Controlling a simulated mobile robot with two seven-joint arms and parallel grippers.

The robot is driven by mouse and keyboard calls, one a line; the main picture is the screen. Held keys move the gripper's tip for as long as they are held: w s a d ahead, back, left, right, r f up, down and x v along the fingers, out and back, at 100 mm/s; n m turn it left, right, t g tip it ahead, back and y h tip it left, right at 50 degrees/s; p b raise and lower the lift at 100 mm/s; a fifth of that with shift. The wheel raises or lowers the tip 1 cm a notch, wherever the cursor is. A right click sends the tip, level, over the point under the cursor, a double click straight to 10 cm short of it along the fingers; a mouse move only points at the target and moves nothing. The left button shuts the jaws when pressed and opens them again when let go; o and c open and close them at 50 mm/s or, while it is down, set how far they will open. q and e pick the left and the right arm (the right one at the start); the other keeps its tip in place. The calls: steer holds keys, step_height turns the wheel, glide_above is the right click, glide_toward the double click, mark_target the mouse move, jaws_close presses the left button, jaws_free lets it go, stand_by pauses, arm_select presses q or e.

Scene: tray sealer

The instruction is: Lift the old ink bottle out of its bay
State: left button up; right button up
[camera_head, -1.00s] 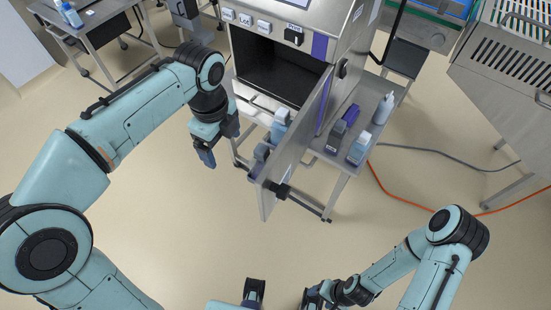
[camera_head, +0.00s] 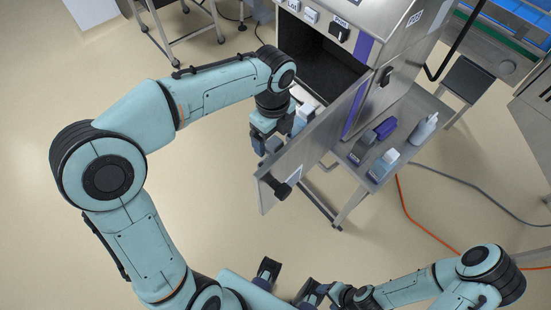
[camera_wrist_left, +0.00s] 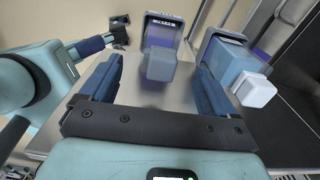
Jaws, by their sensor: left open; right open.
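My left gripper (camera_head: 275,140) is open at the inner side of the machine's swung-out door (camera_head: 310,150). In the left wrist view, its two dark blue fingers (camera_wrist_left: 158,85) stand apart. A bottle with a grey cap (camera_wrist_left: 160,65) shows between and beyond them; contact is not visible. To the right is a blue bottle (camera_wrist_left: 222,58) with a white cap (camera_wrist_left: 255,90), just outside the right finger. The blue bottle also shows in the head view (camera_head: 303,116). I cannot read which bottle is the old ink; the bays are mostly hidden. My right gripper (camera_head: 290,280) is open and empty at the bottom.
The sealer's dark chamber (camera_head: 320,65) stands open behind the door. A black latch (camera_head: 280,187) sits on the door's near end. A side shelf (camera_head: 405,135) holds a purple item (camera_head: 385,128), a blue bottle (camera_head: 383,165) and a white squeeze bottle (camera_head: 424,128). Floor left of the door is clear.

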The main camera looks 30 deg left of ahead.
arm_select(q)
step_height(320, 180, down, 6)
steer(key=shift+w+f+b, duration=0.1)
steer(key=shift+f+b, duration=0.15)
steer(key=shift+b, duration=0.15)
steer(key=shift+c, duration=0.3)
steer(key=c, duration=1.4)
steer(key=shift+r, duration=0.15)
